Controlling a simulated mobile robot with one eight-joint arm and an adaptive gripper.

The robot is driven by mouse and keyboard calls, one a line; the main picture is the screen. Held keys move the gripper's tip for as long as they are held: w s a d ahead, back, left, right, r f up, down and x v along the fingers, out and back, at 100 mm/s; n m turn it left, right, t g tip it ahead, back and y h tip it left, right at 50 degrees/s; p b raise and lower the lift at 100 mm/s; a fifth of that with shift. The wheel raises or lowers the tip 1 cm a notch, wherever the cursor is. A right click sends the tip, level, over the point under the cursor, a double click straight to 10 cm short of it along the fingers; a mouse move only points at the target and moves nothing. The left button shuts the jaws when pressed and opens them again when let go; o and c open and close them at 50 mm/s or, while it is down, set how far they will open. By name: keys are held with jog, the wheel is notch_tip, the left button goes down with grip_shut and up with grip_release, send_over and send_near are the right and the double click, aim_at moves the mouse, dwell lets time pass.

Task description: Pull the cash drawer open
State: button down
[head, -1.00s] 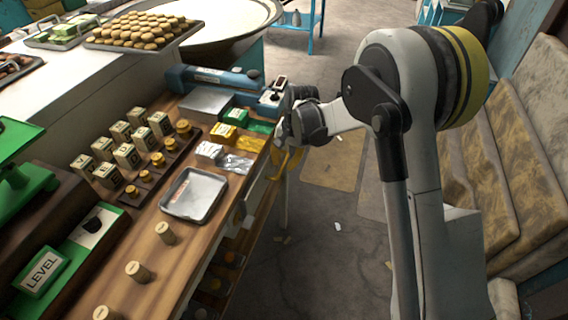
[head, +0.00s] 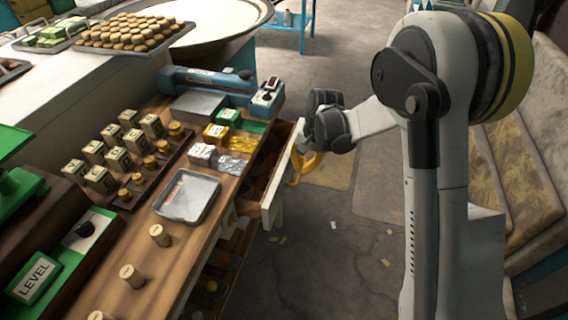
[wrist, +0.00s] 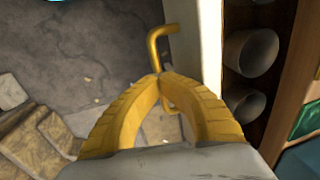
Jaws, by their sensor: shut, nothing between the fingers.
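The cash drawer (head: 272,206) stands out from the right side of the wooden counter, its inside partly showing. In the wrist view its pale front panel (wrist: 209,45) runs beside my gripper, with round cups inside. A yellow bent handle (wrist: 160,36) sticks out from the panel. My gripper (wrist: 159,76) has its yellow fingers shut, tips together. They meet at the handle, which runs behind them and shows again in the gap between the fingers. In the head view my gripper (head: 297,180) is just right of the drawer front, partly hidden by its own wrist.
On the counter (head: 185,245) stand a metal tray (head: 188,196), several stamped blocks (head: 118,160), wooden pegs (head: 159,236) and a blue device (head: 215,82). Padded brown blocks (head: 515,150) line the right side. The floor (head: 330,240) right of the drawer is mostly clear.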

jog(key=s+d, duration=0.4)
jog(key=d, duration=0.7)
jog(key=shift+s+d, duration=0.15)
jog(key=shift+d, duration=0.1)
jog(key=c, duration=1.8)
grip_release()
jog(key=r, duration=0.4)
jog(key=d+r, duration=0.1)
jog(key=r, duration=0.3)
jog(key=d+r, duration=0.1)
jog(key=r, duration=0.2)
jog(key=shift+s+r, duration=0.35)
jog(key=shift+r, duration=0.05)
